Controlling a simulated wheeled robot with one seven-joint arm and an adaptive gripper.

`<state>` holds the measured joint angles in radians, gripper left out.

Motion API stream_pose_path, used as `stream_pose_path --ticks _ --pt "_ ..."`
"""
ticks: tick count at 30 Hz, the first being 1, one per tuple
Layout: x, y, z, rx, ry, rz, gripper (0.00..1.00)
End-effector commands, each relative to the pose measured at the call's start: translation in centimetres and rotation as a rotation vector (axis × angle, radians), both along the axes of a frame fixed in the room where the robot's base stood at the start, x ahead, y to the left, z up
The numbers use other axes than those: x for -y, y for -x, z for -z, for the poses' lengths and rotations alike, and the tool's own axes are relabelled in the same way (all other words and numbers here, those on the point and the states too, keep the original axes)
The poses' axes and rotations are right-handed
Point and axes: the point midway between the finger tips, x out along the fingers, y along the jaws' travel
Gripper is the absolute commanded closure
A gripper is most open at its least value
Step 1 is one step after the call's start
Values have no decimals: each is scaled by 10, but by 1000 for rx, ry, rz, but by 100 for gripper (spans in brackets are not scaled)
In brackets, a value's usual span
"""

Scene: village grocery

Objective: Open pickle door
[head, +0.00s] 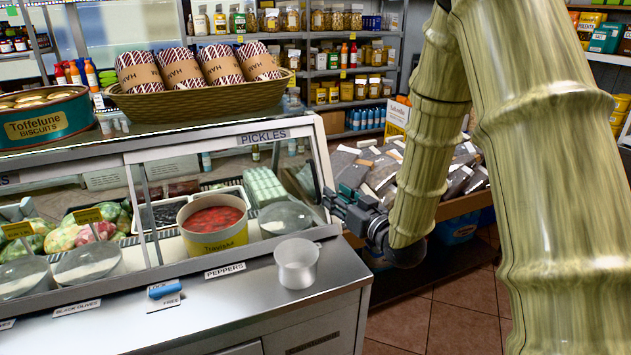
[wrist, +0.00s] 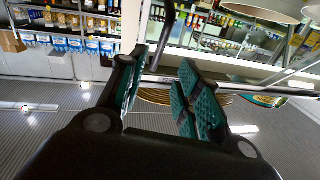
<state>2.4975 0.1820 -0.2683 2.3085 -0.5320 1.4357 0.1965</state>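The pickle case door is a glass panel (head: 285,175) in a pale frame under the PICKLES sign (head: 263,137). It looks shut, though reflections make this hard to tell. My gripper (head: 338,203) is at the right end of the case, close to the door's right edge. In the wrist view my gripper (wrist: 166,62) has its two green-padded fingers apart with a gap between them. A dark bar (wrist: 163,35), which may be the door's handle, shows just beyond the gap. I cannot tell whether the fingers touch it.
A metal cup (head: 297,264) and a blue-handled tool (head: 165,289) are on the steel counter (head: 240,310). A basket of wrapped packs (head: 200,100) and a biscuit tin (head: 45,120) stand on the case.

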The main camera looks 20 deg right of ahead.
Motion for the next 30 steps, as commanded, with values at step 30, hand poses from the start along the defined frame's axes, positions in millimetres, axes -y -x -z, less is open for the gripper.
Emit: stream_pose_path --ticks 30 --pt "-21 -90 0 0 0 -3 66"
